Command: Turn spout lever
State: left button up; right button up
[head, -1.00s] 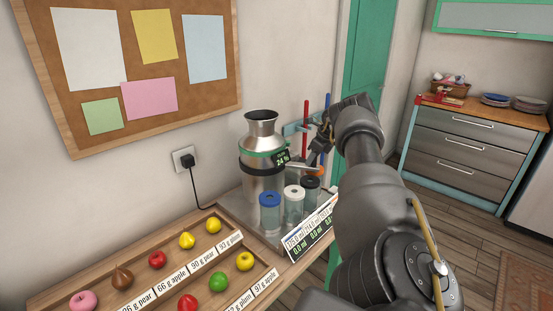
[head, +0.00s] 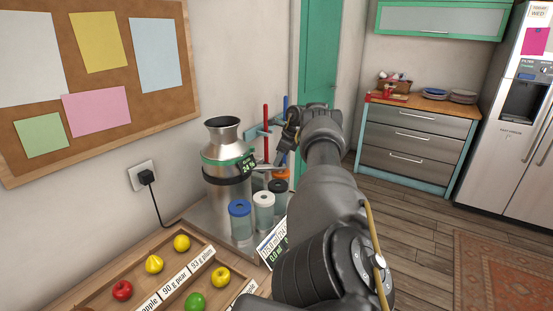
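A metal urn (head: 228,190) with a dark band and a small green-lit display stands on a metal tray (head: 205,217). A thin spout with an orange part (head: 280,170) shows at its right, partly hidden behind my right gripper. I cannot make out clearly which piece is the lever. A red upright bar (head: 266,135) and a blue upright bar (head: 285,108) stand behind. My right gripper (head: 283,154) is beside the spout area, just above the jars; its fingers are small and dark, so opening and contact are unclear. My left gripper is out of view.
Jars with a blue lid (head: 239,208), a white lid (head: 264,200) and a dark lid (head: 279,186) stand close below the gripper. A label display (head: 271,246) is in front. A wooden fruit tray (head: 225,261) lies nearer. Open floor (head: 420,225) lies to the right.

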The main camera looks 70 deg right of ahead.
jog(key=o, duration=0.3)
jog(key=shift+s, duration=0.25)
jog(key=shift+w+a+r, duration=0.1)
jog(key=shift+w, duration=0.35)
jog(key=p+v, duration=0.2)
jog(key=v, duration=0.8)
jog(key=shift+s+r, duration=0.3)
